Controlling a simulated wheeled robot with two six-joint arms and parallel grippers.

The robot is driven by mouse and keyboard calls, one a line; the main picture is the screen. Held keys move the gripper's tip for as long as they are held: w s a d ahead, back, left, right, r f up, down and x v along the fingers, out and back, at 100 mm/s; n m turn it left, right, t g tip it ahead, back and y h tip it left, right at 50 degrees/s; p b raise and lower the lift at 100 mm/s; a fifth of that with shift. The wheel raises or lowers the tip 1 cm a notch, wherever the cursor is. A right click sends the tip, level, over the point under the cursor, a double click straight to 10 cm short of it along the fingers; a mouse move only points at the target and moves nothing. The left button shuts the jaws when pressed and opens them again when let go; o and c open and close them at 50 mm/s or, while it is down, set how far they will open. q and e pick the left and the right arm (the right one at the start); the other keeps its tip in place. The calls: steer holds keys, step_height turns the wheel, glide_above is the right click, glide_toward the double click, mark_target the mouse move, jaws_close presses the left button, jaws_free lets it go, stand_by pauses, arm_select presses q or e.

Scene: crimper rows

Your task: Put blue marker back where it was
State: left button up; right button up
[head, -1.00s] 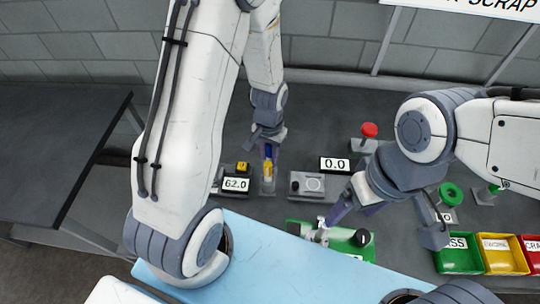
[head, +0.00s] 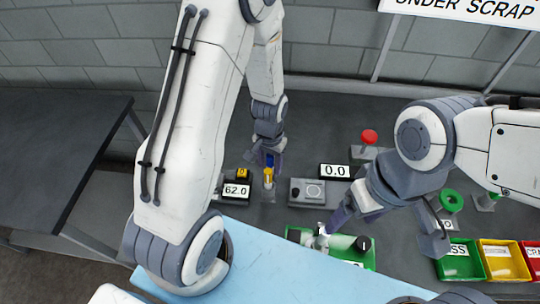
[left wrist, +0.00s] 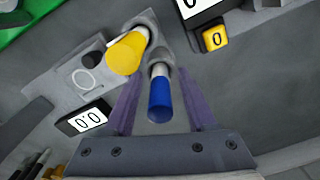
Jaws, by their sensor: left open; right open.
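The blue marker (left wrist: 160,97) stands with its white end at a grey holder (left wrist: 147,22), beside a yellow marker (left wrist: 127,53). In the head view the blue marker (head: 270,158) shows just behind the yellow marker (head: 268,178). My left gripper (left wrist: 163,100) is open, its purple fingers on either side of the blue marker; I cannot tell whether they touch it. It also shows from above in the head view (head: 266,160).
A display reading 62.0 (head: 236,191) stands left of the markers, and a grey device (head: 308,191) and a 0.0 display (head: 335,171) stand right. A red button (head: 369,136) is further back. Green (head: 459,257) and yellow (head: 503,260) bins are at right.

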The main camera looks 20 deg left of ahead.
arm_select(q)
steer(key=shift+w+r, duration=0.1)
steer(key=shift+r, duration=0.4)
step_height(320, 180, up, 11)
steer(key=shift+f+b, duration=0.1)
steer(key=shift+b, duration=0.9)
steer(key=s+d+r+m, duration=0.3)
steer(key=s+d, duration=0.3)
steer(key=s, duration=0.3)
steer(key=s+d+r+m+h, duration=0.1)
steer(key=s+d+r+m, duration=0.2)
steer(key=s+d, duration=0.3)
steer(key=s, duration=0.3)
steer(key=shift+d+r, duration=0.3)
steer(key=shift+r, duration=0.1)
steer(key=shift+s, duration=0.1)
step_height(320, 180, down, 2)
steer(key=shift+f+b, duration=0.2)
steer(key=shift+b, duration=1)
